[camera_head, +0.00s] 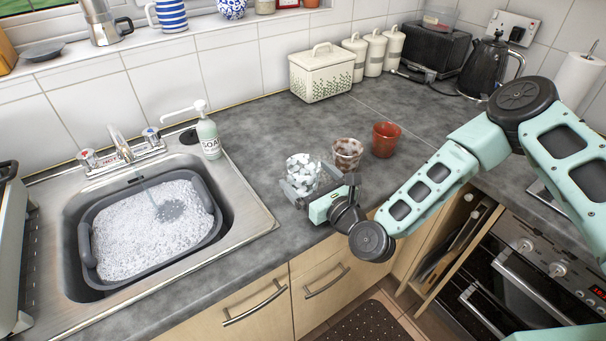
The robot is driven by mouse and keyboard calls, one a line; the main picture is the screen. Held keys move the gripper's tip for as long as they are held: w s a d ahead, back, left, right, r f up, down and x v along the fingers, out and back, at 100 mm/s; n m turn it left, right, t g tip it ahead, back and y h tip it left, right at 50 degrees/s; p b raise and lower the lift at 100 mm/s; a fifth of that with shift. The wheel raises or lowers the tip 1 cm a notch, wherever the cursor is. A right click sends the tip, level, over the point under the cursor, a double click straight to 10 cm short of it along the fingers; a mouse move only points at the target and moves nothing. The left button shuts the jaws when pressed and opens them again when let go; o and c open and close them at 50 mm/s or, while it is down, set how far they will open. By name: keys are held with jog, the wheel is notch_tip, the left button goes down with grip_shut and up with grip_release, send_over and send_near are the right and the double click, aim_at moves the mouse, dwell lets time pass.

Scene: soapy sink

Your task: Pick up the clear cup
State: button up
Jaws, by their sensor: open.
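A clear cup (301,172) with white and pale green patches, perhaps contents, stands on the grey counter to the right of the sink. My gripper (318,187) is open at the near side of the clear cup, with its fingers pointing toward it. The fingers partly cover the cup's lower part. I cannot tell whether they touch it or reach around it.
A brown-and-white patterned cup (348,152) and a red cup (386,138) stand close behind to the right. A soap bottle (208,137) stands by the sink (259,219), which holds a grey basin (88,262) of suds. Counter (262,130) behind the cups is free.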

jog(key=shift+p+x, duration=0.3)
jog(key=shift+x, duration=1.1)
jog(key=shift+d, duration=0.1)
jog(key=c, duration=1.3)
jog(key=shift+o, duration=0.2)
